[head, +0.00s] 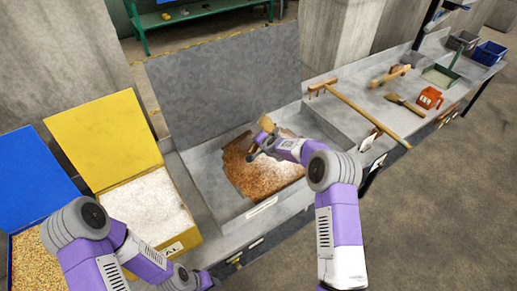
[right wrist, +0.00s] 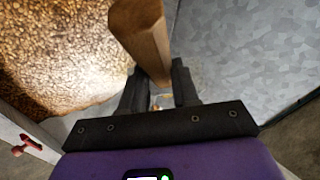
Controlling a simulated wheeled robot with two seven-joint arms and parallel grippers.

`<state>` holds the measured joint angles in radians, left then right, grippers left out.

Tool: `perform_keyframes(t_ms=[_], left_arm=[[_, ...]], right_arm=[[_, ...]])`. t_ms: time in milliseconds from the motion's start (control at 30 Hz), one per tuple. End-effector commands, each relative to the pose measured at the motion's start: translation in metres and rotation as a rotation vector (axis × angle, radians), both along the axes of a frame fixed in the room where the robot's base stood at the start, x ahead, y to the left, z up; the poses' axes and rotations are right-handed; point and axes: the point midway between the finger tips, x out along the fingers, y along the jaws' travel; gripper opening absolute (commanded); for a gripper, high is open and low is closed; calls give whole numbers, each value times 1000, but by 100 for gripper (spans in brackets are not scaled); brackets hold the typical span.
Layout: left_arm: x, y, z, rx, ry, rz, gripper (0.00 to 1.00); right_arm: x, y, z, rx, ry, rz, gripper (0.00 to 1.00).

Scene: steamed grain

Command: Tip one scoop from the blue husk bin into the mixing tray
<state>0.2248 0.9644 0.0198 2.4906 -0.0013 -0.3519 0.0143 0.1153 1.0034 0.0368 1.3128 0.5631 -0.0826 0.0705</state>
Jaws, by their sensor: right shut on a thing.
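The blue husk bin (head: 14,262) stands at the left edge, its blue lid raised and golden husk inside. A grey tray (head: 222,210) in the middle, which I take for the mixing tray, holds a brown-orange grain heap (head: 262,172). My right gripper (head: 256,143) is over the heap, shut on a wooden piece (head: 266,124), probably the scoop's handle. In the right wrist view the wooden piece (right wrist: 142,35) stands up between the fingers (right wrist: 158,88); no scoop bowl can be made out. My left gripper (head: 208,281) is low at the bottom, its fingers unclear.
A yellow bin (head: 187,212) with white grain stands between the blue bin and the grey tray. A long wooden rake (head: 360,111), a brush (head: 404,104), a red container (head: 429,98) and a green dustpan (head: 440,76) lie to the right. Blue (head: 489,53) and grey crates stand at the far end.

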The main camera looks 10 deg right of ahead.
Motion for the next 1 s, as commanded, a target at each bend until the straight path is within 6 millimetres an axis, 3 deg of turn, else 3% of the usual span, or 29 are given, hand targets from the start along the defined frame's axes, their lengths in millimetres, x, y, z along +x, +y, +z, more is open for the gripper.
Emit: perform_keyframes(t_ms=[33,1000], left_arm=[[0,0,-14,0,0,0,43],[0,0,-149,0,0,0,43]], right_arm=[[0,-2,-4,11,-11,-3,0],[-9,-18,-6,237,-139,-35,0]])
